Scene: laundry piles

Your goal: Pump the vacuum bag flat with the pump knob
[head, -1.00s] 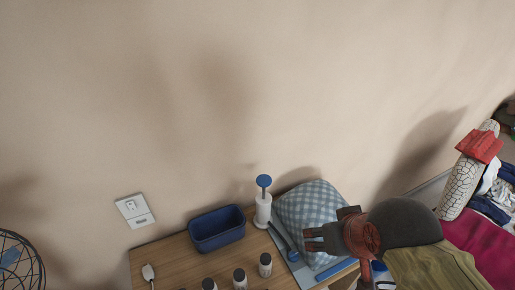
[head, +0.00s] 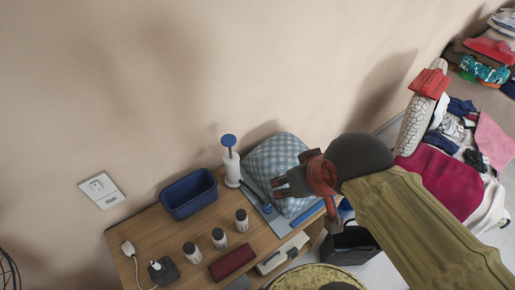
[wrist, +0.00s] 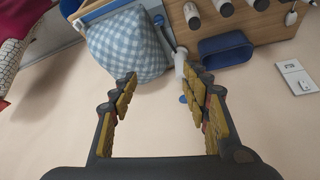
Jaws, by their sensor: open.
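The vacuum bag (head: 275,163) holds a puffy blue-and-white checked item and lies at the right end of the wooden table. It also shows in the wrist view (wrist: 125,48). The white pump (head: 232,168) stands upright left of the bag, with its blue knob (head: 228,141) raised above the body. A blue hose (head: 255,190) runs between pump and bag. My gripper (head: 279,187) is open and empty, in front of the bag in the head view. In the wrist view the knob (wrist: 184,99) shows between the open fingers (wrist: 161,85), near the right finger.
A blue bin (head: 189,194) stands left of the pump. Clothes (head: 440,182) lie at the right.

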